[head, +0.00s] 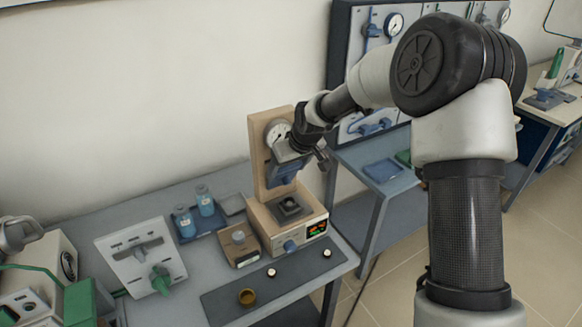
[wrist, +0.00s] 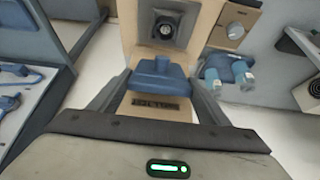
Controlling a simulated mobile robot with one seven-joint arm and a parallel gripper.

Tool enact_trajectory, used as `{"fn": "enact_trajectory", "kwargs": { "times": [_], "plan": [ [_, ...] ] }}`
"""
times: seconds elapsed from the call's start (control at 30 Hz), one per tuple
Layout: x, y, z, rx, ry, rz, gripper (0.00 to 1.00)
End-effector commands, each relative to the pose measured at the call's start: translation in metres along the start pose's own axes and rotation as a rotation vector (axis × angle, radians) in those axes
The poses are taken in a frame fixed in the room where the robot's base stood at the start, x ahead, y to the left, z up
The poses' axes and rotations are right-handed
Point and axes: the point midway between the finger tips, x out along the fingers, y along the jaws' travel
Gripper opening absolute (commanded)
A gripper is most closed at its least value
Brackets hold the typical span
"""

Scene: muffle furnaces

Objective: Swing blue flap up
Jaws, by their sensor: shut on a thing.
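The tan furnace unit (head: 262,207) stands on the grey bench, with an upright back panel and a low base. The blue flap (head: 283,174) is in front of the upright panel, above the base. In the wrist view the blue flap (wrist: 157,76) lies between the two fingers. My gripper (head: 290,160) comes from the upper right and is shut on the flap; in the wrist view my gripper (wrist: 157,84) has a finger on each side of it. The flap's hinge is hidden in the head view.
A dark square holder (head: 288,208) sits on the base below the flap. A dark mat (head: 225,299) with small items lies in front.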

Motion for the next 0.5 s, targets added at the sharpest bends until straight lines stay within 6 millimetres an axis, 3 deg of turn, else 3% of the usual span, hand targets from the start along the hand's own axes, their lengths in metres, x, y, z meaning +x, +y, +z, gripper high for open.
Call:
{"fn": "enact_trajectory", "kwargs": {
  "times": [0.13,0.5],
  "plan": [
    [-0.003,-0.001,-0.012,-0.004,-0.076,0.000,0.30],
    [0.002,0.000,-0.018,-0.003,-0.165,0.000,0.30]
  ]
}}
